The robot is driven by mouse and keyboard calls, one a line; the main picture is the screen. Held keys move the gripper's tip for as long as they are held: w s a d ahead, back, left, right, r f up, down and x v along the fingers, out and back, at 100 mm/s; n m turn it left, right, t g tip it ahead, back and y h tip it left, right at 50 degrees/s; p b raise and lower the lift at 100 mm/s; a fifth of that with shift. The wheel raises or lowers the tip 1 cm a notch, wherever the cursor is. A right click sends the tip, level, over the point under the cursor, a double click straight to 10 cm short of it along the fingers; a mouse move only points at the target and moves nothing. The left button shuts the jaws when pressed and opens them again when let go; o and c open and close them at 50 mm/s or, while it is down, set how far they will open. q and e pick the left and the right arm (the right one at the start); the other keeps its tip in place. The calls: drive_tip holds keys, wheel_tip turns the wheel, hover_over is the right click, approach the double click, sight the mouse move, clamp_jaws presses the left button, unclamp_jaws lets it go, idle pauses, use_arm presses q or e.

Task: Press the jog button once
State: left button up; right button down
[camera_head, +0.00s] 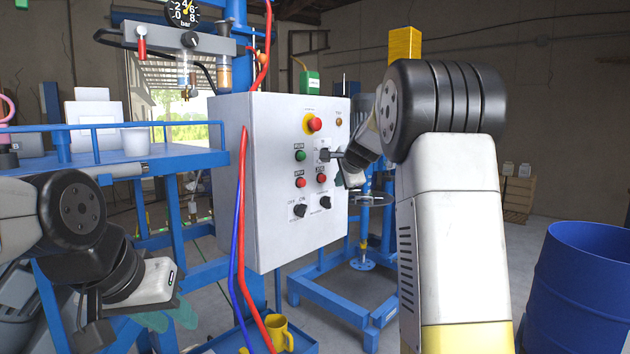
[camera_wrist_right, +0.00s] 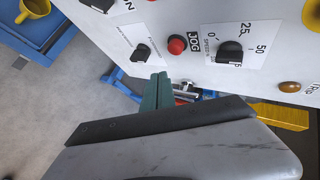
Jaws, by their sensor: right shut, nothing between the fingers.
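The jog button is a red push button (camera_wrist_right: 176,46) labelled JOG in the right wrist view. In the head view it is the red button (camera_head: 321,178) on the right side of the panel front, below the speed knob (camera_head: 324,155). My right gripper (camera_head: 340,180) is at the panel, just right of the button in the head view. In the wrist view its teal fingers (camera_wrist_right: 158,80) are shut and empty, with their tips close to the button. Contact is not visible. My left gripper (camera_head: 172,317) hangs low at the left, its teal fingers apart and empty.
The grey control box (camera_head: 262,200) also carries a red emergency stop (camera_head: 315,124), a green button (camera_head: 300,155), another red button (camera_head: 300,182) and black selector knobs (camera_head: 325,202). A blue barrel (camera_head: 580,285) stands right. Hoses run down the box's left edge.

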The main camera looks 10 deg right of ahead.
drive_tip(key=shift+w+a, duration=0.75)
drive_tip(key=shift+w, duration=0.2)
drive_tip(key=shift+w, duration=0.1)
idle(1.4)
drive_tip(key=shift+w+a, duration=0.25)
drive_tip(key=shift+w+a, duration=0.3)
drive_tip(key=shift+w, duration=0.1)
idle(0.8)
drive_tip(key=shift+s, duration=0.1)
drive_tip(key=shift+s+d, duration=0.5)
drive_tip(key=shift+s, duration=0.15)
drive_tip(key=s+d, duration=0.1)
drive_tip(key=s, duration=0.1)
drive_tip(key=s+d, duration=0.2)
idle(0.6)
